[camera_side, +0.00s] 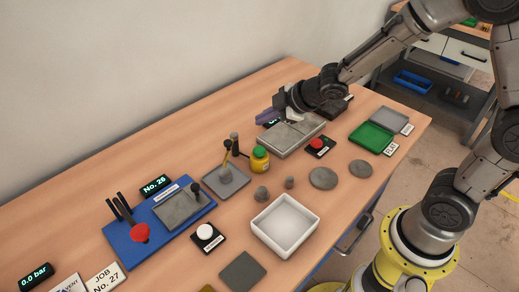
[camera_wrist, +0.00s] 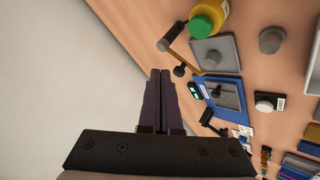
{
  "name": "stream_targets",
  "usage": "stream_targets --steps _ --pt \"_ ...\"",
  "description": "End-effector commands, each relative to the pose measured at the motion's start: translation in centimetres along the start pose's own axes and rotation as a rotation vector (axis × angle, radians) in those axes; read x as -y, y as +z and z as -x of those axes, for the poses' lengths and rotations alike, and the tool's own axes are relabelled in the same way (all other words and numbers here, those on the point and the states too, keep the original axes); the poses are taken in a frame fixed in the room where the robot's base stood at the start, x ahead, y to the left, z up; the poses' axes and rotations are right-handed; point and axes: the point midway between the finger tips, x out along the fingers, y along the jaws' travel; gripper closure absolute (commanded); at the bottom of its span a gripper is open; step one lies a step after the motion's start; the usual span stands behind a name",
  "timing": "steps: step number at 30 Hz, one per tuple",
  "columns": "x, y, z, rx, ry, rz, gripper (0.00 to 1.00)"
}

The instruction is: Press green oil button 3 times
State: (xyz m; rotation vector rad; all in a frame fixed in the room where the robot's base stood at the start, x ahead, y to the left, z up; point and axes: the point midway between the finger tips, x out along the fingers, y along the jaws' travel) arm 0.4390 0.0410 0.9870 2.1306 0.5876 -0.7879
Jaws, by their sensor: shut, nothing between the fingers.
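The green oil button (camera_side: 261,151) is the round green top of a small yellow bottle (camera_side: 260,164) near the middle of the table. In the wrist view the green top (camera_wrist: 201,27) and yellow bottle (camera_wrist: 216,10) show at the upper right, beyond my fingertips. My gripper (camera_side: 262,117) is over the back of the table, behind and above the bottle, apart from it. Its dark purple fingers (camera_wrist: 160,72) lie together, shut and empty, pointing left in the side view. Nothing hides the green top.
A white tray (camera_side: 286,226) lies in front. The wall is close behind.

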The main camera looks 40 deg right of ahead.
Motion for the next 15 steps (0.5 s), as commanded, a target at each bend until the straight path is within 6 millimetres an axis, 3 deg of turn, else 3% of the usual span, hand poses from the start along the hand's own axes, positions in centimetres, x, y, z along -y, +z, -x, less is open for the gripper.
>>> stream_targets --steps 15 --pt "3.1 3.2 -4.2 0.002 0.000 -0.001 1.00"
